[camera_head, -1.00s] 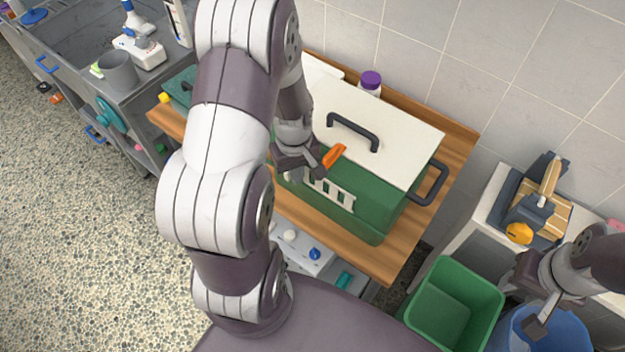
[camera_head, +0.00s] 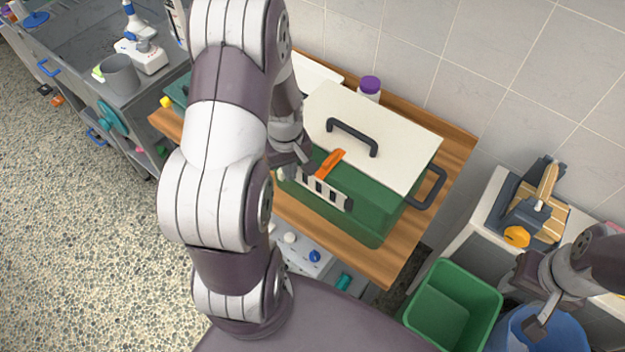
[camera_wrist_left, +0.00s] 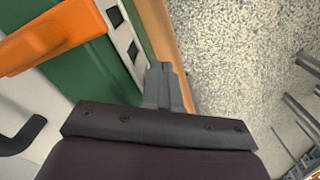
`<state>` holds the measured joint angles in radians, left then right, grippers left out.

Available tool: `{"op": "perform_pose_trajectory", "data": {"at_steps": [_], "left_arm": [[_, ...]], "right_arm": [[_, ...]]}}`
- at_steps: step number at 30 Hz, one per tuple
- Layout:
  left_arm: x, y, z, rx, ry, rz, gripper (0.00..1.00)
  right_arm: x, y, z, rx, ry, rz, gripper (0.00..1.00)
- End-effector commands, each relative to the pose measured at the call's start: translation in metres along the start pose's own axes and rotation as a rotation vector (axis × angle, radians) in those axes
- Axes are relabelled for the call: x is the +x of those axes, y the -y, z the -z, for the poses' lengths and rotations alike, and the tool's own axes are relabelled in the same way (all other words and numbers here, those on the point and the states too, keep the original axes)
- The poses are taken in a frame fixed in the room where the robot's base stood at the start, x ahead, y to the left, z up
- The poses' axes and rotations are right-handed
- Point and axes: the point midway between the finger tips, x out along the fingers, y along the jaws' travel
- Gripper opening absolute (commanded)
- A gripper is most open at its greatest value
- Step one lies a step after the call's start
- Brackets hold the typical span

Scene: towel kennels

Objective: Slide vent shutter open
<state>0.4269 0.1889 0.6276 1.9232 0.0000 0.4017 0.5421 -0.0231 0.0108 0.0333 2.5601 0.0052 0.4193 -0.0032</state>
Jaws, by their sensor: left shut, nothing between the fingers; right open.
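A green box (camera_head: 352,224) with a white lid (camera_head: 405,130) stands on a wooden top. On its front is a white slotted vent strip (camera_head: 326,190) with dark slots and an orange tab (camera_head: 330,163). In the left wrist view, the orange tab (camera_wrist_left: 50,42) is at the upper left beside the slotted strip (camera_wrist_left: 122,32). My left gripper (camera_head: 303,160) is shut and empty, just left of the tab; its closed fingers (camera_wrist_left: 165,88) are by the strip, apart from the tab. Whether they touch the strip is unclear. My right gripper (camera_head: 530,298) is open at lower right.
The lid has a black handle (camera_head: 352,136), and another black handle (camera_head: 430,188) is on the box's right side. A purple-capped bottle (camera_head: 370,87) stands behind. A green bin (camera_head: 455,300) and a blue bin (camera_head: 560,332) are at lower right. My left arm hides the box's left part.

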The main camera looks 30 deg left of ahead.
Motion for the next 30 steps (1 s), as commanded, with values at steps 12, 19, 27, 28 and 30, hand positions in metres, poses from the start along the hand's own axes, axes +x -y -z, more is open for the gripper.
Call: {"op": "perform_pose_trajectory", "data": {"at_steps": [12, 19, 27, 28, 30], "left_arm": [[-0.053, -0.003, -0.005, 0.001, 0.000, 0.000, 0.00], [-0.070, -0.004, -0.008, 0.001, 0.001, 0.000, 0.00], [-0.067, -0.004, -0.007, 0.000, 0.000, 0.000, 0.00], [-0.067, -0.004, -0.007, 0.000, 0.000, 0.000, 0.00], [-0.067, -0.004, -0.007, 0.000, 0.000, 0.000, 0.00]], "right_arm": [[-0.049, 0.000, 0.006, 0.000, 0.000, 0.000, 0.42], [-0.064, 0.000, 0.008, 0.000, 0.000, 0.000, 0.42], [-0.061, 0.000, 0.007, 0.000, 0.000, 0.000, 0.42], [-0.061, 0.000, 0.007, 0.000, 0.000, 0.000, 0.42], [-0.061, 0.000, 0.007, 0.000, 0.000, 0.000, 0.42]]}}
